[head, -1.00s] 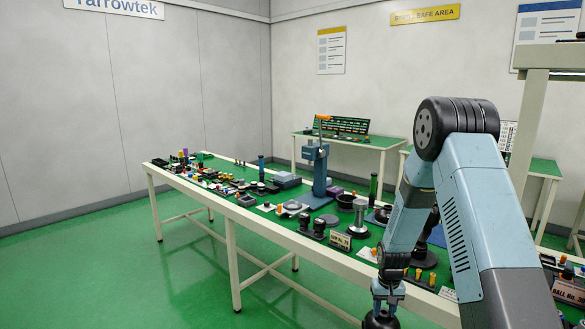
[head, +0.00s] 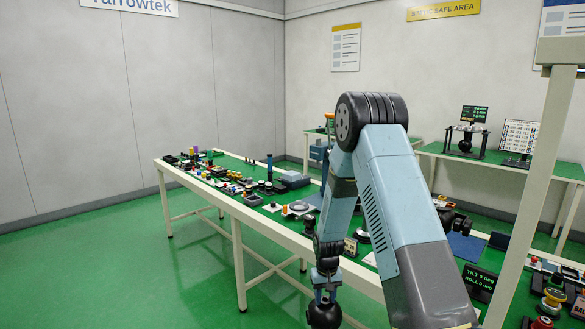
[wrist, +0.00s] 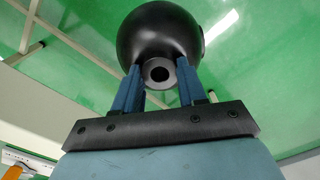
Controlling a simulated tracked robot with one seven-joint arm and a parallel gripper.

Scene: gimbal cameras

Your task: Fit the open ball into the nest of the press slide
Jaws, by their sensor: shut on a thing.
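A smooth black ball (wrist: 158,32) is held between the two blue fingers of my gripper (wrist: 160,85) in the wrist view. A grey ring with a dark hole on the ball faces the wrist camera. In the head view the ball (head: 324,315) hangs low at the bottom edge, below my gripper (head: 325,292), in front of the long table and over the green floor. Part of a blue press-like stand (head: 318,151) shows behind my arm, which hides most of it. I cannot make out the press slide or its nest.
The long green-topped table (head: 228,160) is crowded with small parts, and its white front edge runs close behind my gripper. A back table (head: 500,159) holds a stand with a black ball (head: 465,145). A cream post (head: 530,200) stands at right. The left floor is clear.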

